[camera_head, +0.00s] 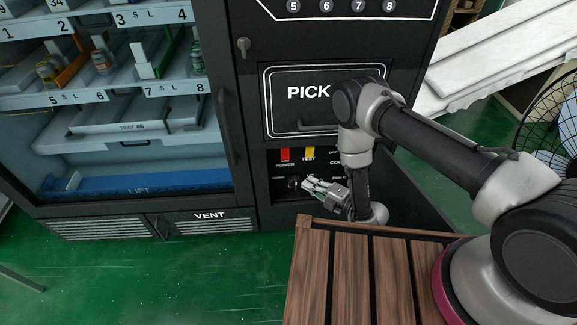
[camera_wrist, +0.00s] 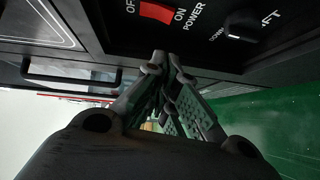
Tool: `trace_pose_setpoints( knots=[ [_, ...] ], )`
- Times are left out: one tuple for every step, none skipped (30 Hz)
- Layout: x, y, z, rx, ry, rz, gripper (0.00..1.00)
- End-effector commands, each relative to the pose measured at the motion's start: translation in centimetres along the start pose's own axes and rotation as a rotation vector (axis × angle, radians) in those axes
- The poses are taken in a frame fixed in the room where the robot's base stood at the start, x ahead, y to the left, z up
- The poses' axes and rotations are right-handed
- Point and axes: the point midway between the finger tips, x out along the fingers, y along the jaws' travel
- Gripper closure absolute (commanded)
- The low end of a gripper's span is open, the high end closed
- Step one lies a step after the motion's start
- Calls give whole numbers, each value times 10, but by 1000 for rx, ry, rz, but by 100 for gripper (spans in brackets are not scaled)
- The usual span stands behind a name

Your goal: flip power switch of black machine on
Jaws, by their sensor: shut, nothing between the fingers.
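The black machine (camera_head: 245,110) stands in front of me with shelves on its left side. Its red power switch (camera_head: 285,155) sits low on the control panel, left of a yellow test switch (camera_head: 309,153). In the wrist view the red switch (camera_wrist: 156,12) lies between the marks OFF and ON, beside the word POWER. My gripper (camera_head: 309,183) is shut and empty, below the switches near the panel. In the wrist view its fingertips (camera_wrist: 165,60) are just below the red switch; I cannot tell whether they touch the panel.
A black knob (camera_wrist: 241,25) marked LIFT is right of the switch in the wrist view. The pick-up door (camera_head: 300,118) is above the panel. A slatted wooden top (camera_head: 340,280) is in front of me. White boards (camera_head: 500,60) and a fan (camera_head: 555,115) stand right. Green floor (camera_head: 130,280) is open at left.

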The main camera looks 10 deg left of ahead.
Motion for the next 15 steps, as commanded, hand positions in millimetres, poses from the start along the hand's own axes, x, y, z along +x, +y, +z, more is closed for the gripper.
trace_pose_setpoints(
  knots=[
    [1, 0, 0, 0, 0, 0, 100],
    [2, 0, 0, 0, 0, 0, 100],
    [3, 0, 0, 0, 1, 0, 100],
    [6, 0, 0, 0, 1, 0, 100],
    [8, 0, 0, 0, 1, 1, 100],
    [14, 0, 0, -1, 2, 2, 100],
    [18, 0, -1, -2, 3, 2, 100],
    [23, 0, -1, -1, 3, 1, 100],
    [30, 1, -1, -1, 2, 3, 100],
    [36, 1, -1, -2, 4, 2, 100],
    [43, 1, -1, -2, 4, 3, 100],
    [52, 1, -1, -1, 3, 3, 100],
    [59, 1, -1, -1, 3, 3, 100],
    [65, 1, -1, -1, 3, 3, 100],
    [74, 1, -1, 0, 3, 3, 100]
  ],
)
